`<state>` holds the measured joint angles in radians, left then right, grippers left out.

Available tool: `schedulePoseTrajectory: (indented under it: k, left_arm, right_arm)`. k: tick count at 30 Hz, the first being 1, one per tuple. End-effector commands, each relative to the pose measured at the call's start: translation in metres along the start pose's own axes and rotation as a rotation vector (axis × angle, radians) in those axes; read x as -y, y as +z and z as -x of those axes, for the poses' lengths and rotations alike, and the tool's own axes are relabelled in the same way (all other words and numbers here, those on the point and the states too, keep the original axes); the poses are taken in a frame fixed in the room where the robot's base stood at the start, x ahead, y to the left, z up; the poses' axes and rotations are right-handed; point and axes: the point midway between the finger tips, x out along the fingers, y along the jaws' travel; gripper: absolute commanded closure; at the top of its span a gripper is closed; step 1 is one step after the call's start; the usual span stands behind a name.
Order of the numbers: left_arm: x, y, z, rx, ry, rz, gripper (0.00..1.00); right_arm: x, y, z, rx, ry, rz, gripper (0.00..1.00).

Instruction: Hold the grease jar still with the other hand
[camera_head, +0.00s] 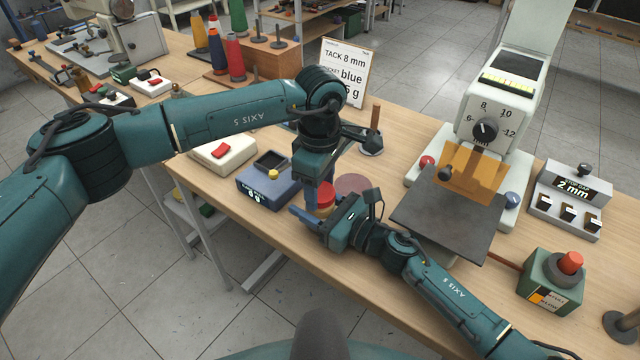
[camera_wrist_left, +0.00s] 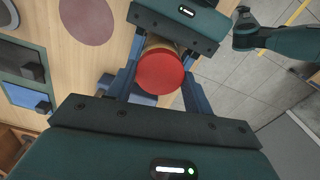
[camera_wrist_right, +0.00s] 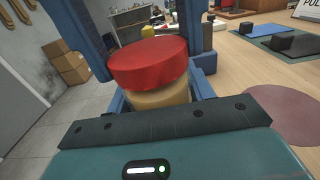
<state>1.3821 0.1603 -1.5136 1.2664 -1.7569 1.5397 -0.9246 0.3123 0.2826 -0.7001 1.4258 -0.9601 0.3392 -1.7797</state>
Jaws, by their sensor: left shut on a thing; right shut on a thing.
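The grease jar, with a red lid (camera_head: 326,194) and tan body, is at the front edge of the bench, partly hidden by both grippers in the head view. My left gripper (camera_head: 318,190) reaches down from above, its blue fingers on either side of the lid. The left wrist view shows the lid (camera_wrist_left: 160,72) from above between those fingers. My right gripper (camera_head: 312,216) comes in low from the right and is shut on the tan body (camera_wrist_right: 160,97), below the lid (camera_wrist_right: 148,62). The jar looks upright.
A blue-grey scale (camera_head: 262,192) with a yellow knob stands just left of the jar. A flat reddish disc (camera_head: 353,184) lies behind it. A dark plate (camera_head: 445,220) before a pale dial machine (camera_head: 490,125) is at right. A sign (camera_head: 345,68) stands behind.

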Motion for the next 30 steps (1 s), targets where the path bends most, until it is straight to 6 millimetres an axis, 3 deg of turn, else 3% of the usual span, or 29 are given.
schedulePoseTrajectory:
  k: [30]
  left_arm:
    - [-0.0003, 0.0006, 0.0014, -0.001, -0.002, 2.349, 0.76]
  right_arm:
    - [0.0008, -0.0006, 0.0004, -0.001, -0.002, 0.0, 1.0]
